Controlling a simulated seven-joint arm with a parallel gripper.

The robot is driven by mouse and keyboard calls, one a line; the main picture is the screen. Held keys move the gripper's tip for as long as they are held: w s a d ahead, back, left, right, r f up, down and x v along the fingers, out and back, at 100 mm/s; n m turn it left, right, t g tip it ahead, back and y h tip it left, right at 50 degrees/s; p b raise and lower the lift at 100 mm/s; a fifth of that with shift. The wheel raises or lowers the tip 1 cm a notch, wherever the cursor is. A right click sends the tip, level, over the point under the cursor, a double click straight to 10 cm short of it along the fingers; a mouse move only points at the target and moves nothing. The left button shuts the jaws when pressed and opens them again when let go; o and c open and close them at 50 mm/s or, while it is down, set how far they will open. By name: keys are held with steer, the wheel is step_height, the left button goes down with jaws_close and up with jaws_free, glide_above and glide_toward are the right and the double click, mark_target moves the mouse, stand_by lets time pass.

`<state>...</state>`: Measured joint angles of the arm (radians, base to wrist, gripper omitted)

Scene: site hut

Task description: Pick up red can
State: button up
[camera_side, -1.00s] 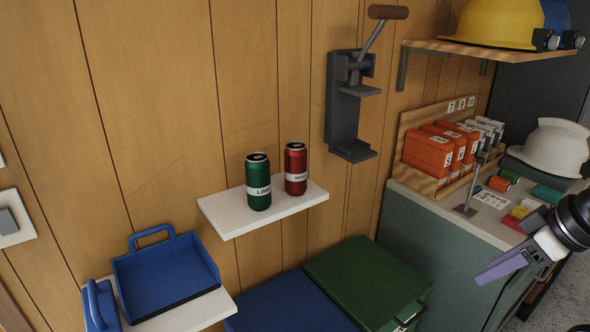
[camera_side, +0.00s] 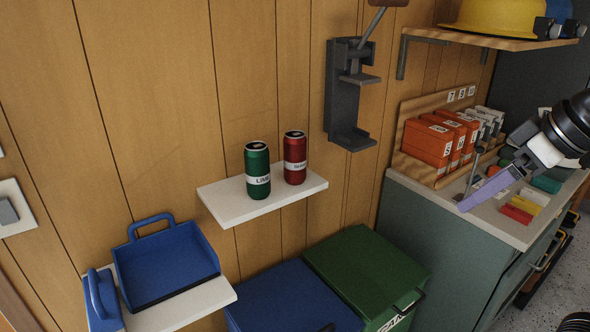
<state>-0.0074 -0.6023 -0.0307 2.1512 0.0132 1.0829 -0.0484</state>
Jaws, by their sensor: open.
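The red can (camera_side: 295,150) stands upright on a small white wall shelf (camera_side: 240,207). It has a white label band. A green can (camera_side: 257,184) stands just left of it on the same shelf, labelled LIME. My gripper (camera_side: 466,206) is at the right, above the cabinet top and well apart from the cans. It is open and empty, with purple fingers pointing down and left.
A dark grey wall-mounted can crusher (camera_side: 343,100) is right of the red can. Orange boxes (camera_side: 427,146) stand on the cabinet (camera_side: 430,220). Below the shelf are a blue bin (camera_side: 290,297) and a green bin (camera_side: 366,268). A blue dustpan (camera_side: 165,262) is lower left.

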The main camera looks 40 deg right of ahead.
steer(key=w+a+r, duration=0.2)
steer(key=w+r, duration=0.8)
steer(key=w, duration=0.3)
steer(key=n+g, duration=0.1)
steer(key=n, duration=0.1)
glide_above(304, 136)
steer(key=s+d, duration=0.1)
steer(key=s, duration=0.3)
step_height(304, 136, down, 4)
steer(key=r, duration=0.1)
steer(key=shift+g+y, duration=0.4)
steer(key=x, duration=1.1)
steer(key=shift+a+f, duration=0.1)
steer(key=shift+f, duration=0.2)
steer(key=shift+a+x, duration=0.2)
steer(key=shift+x, duration=2.9)
steer(key=shift+w, duration=0.1)
steer(key=c, duration=1.4)
steer(key=shift+r, duration=0.1)
steer(key=shift+r, duration=0.1)
